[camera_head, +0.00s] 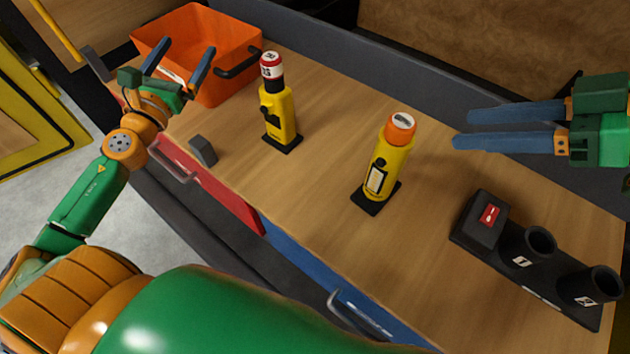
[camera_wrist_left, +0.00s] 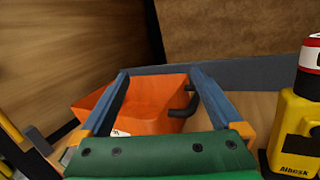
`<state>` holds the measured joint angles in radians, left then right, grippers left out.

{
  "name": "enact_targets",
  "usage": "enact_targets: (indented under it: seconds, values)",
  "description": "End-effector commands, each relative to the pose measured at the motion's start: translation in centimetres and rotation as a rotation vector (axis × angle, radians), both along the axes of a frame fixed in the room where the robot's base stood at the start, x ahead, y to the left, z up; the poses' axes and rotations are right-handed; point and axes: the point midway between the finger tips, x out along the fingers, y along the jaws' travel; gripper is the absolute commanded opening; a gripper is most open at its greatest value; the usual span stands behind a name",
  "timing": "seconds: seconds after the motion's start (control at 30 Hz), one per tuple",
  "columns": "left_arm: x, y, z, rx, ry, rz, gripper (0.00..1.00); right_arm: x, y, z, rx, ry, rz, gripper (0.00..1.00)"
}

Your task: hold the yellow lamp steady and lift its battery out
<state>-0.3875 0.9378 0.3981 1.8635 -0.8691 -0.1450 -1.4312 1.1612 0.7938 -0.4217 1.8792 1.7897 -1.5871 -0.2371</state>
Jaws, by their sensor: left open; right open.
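Two yellow upright bodies stand on the bench, and I cannot tell for sure which is the lamp. The left one (camera_head: 279,115) has a black collar and a red-and-white top piece (camera_head: 271,66); it also shows at the right edge of the left wrist view (camera_wrist_left: 296,135). The other (camera_head: 386,170) has a pale label on its side and an orange top piece (camera_head: 400,127). Both stand on black bases. My left gripper (camera_head: 181,57) is open and empty, in front of the orange bin. My right gripper (camera_head: 462,128) is open and empty, right of the orange-topped body.
An orange bin (camera_head: 187,38) with black handles stands at the back left. A small dark grey block (camera_head: 203,150) lies near the front edge. A black holder (camera_head: 547,282) with a red switch and two round sockets sits at the right. Bench between the yellow bodies is clear.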

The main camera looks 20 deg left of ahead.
Motion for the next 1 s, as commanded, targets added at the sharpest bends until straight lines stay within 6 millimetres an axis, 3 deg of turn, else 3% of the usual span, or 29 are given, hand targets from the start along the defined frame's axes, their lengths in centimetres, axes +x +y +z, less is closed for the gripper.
enact_targets:
  seconds: [0.1, 0.17, 0.2, 0.3, 0.4, 0.5, 0.6, 0.7, 1.0]
  values:
    - [-2.0, -9.2, 1.9, 0.033, -0.059, -0.296, 1.00, 0.0, 0.0, 0.0, 0.000, 0.000, 0.000, 0.50]
    - [-4.0, -13.8, 1.5, 0.057, -0.083, -0.430, 1.00, 0.0, 0.0, 0.0, 0.000, 0.000, 0.000, 0.50]
    - [-5.3, -16.4, -0.2, 0.057, -0.076, -0.492, 1.00, 0.0, 0.0, 0.0, 0.000, 0.000, 0.000, 0.50]
    - [-7.3, -21.5, -6.6, 0.013, 0.016, -0.551, 1.00, 0.0, 0.0, 0.0, 0.000, 0.000, 0.000, 0.50]
    - [-9.1, -26.6, -11.4, -0.040, 0.100, -0.592, 1.00, 0.0, 0.0, 0.0, 0.000, 0.000, 0.000, 0.50]
    - [-10.7, -31.3, -13.8, -0.078, 0.146, -0.634, 1.00, 0.0, 0.0, 0.0, 0.000, 0.000, 0.000, 0.50]
    - [-11.7, -34.5, -14.5, -0.099, 0.164, -0.668, 1.00, 0.0, 0.0, 0.0, 0.000, 0.000, 0.000, 0.50]
    - [-11.9, -36.1, -14.7, -0.106, 0.170, -0.683, 1.00, 0.0, 0.0, 0.0, 0.000, 0.000, 0.000, 0.50]
    - [-7.4, -39.0, -14.7, -0.107, 0.167, -0.684, 1.00, 0.0, 0.0, 0.0, 0.000, 0.000, 0.000, 0.50]
